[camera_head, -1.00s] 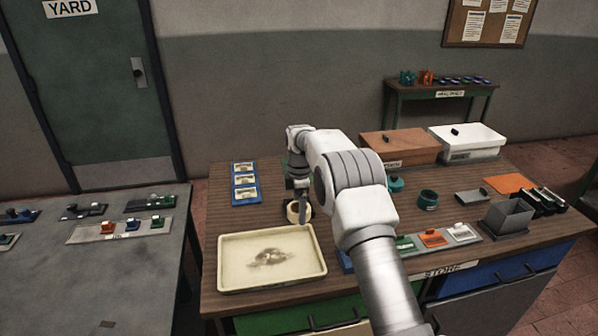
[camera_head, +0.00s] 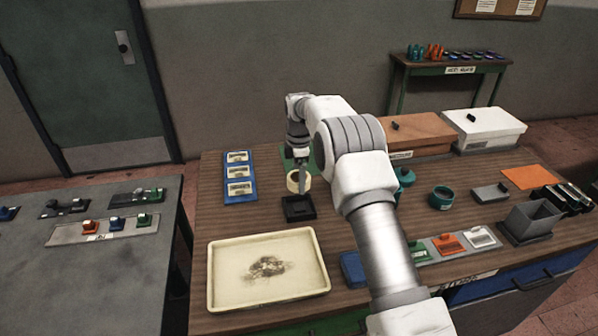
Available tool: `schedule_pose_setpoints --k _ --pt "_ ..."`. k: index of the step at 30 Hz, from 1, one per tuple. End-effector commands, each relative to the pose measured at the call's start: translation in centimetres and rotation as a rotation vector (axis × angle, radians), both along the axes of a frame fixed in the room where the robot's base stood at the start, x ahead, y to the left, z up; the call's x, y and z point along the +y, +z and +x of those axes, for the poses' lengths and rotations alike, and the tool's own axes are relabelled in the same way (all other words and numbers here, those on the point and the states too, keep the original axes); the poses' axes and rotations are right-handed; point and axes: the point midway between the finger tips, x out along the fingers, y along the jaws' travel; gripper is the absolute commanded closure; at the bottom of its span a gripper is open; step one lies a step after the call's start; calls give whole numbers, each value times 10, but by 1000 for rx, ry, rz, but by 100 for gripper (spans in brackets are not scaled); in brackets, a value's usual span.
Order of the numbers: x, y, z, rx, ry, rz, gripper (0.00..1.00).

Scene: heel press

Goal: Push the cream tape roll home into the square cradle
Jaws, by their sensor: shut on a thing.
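The cream tape roll (camera_head: 293,184) is in my gripper (camera_head: 302,186), left of the middle of the bench. One grey finger shows in front of it and the jaws are shut on it. The black square cradle (camera_head: 298,209) lies on the bench just below the roll in the picture. Its open middle looks empty, and the roll is apart from its far side. I cannot tell how high the roll is above the bench.
A cream tray (camera_head: 218,285) lies in front of the cradle. A blue panel with three plates (camera_head: 240,178) lies to the left. A green mat (camera_head: 290,158) is partly hidden behind my gripper. A teal ring (camera_head: 441,198) and grey bin (camera_head: 532,221) stand to the right.

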Motion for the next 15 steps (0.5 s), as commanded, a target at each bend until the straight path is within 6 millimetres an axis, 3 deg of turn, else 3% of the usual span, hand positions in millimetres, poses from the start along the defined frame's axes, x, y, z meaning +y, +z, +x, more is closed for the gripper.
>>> schedule_pose_setpoints --k 8,15 --pt "0 -12 0 0 0 0 73" --pt "0 -34 0 1 0 0 73"
